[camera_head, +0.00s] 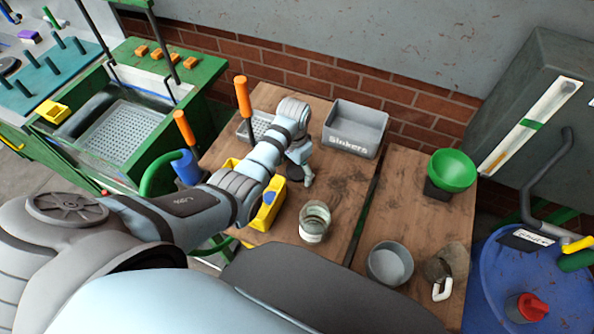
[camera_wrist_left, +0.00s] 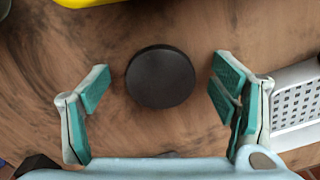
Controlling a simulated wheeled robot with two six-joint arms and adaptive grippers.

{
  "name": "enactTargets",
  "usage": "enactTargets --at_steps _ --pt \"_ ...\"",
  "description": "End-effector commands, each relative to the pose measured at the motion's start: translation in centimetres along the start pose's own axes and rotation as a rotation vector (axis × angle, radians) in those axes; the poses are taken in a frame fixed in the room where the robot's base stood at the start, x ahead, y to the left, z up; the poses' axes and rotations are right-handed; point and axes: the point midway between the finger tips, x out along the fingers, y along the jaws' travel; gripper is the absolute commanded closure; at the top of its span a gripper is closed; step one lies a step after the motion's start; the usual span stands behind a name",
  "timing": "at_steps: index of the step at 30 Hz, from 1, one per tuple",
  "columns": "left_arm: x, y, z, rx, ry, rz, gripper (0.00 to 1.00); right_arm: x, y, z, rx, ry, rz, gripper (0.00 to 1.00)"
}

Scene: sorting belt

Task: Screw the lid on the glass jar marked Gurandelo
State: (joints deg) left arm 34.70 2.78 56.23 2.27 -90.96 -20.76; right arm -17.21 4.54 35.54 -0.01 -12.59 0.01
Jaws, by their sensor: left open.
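A clear glass jar (camera_head: 314,222) stands upright on the wooden table, open at the top; I cannot read any marking on it. A dark round disc that looks like the lid (camera_wrist_left: 160,77) lies flat on the wood in the left wrist view. My left gripper (camera_head: 301,177) is open above the table, behind the jar in the head view. In the left wrist view its fingers stand apart on either side of the lid, not touching it. The lid is hidden by my arm in the head view. My right gripper is not in view.
A grey bin marked Sinkers (camera_head: 354,140) stands behind the left gripper. A yellow bin (camera_head: 268,212) is left of the jar. A round grey tub (camera_head: 390,263) and a green bowl (camera_head: 454,170) stand to the right. A perforated tray (camera_wrist_left: 296,107) lies right of the open fingers.

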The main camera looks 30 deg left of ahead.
Motion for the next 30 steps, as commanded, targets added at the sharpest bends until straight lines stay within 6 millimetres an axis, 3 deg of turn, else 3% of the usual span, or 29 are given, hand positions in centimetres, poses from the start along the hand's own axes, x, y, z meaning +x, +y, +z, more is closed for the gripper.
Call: enactTargets --at_steps 6,14,25,30 --pt "-0.1 0.0 0.0 0.000 0.000 0.000 0.21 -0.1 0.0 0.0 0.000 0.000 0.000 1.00" --pt "-0.1 0.0 0.0 0.000 0.000 0.000 0.52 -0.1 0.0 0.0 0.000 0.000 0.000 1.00" --pt "-0.3 0.0 0.0 0.000 0.000 0.000 0.52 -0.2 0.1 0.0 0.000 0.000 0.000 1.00" --pt "-1.4 0.0 0.0 -0.001 0.000 0.000 0.52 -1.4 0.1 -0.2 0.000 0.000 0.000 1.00"
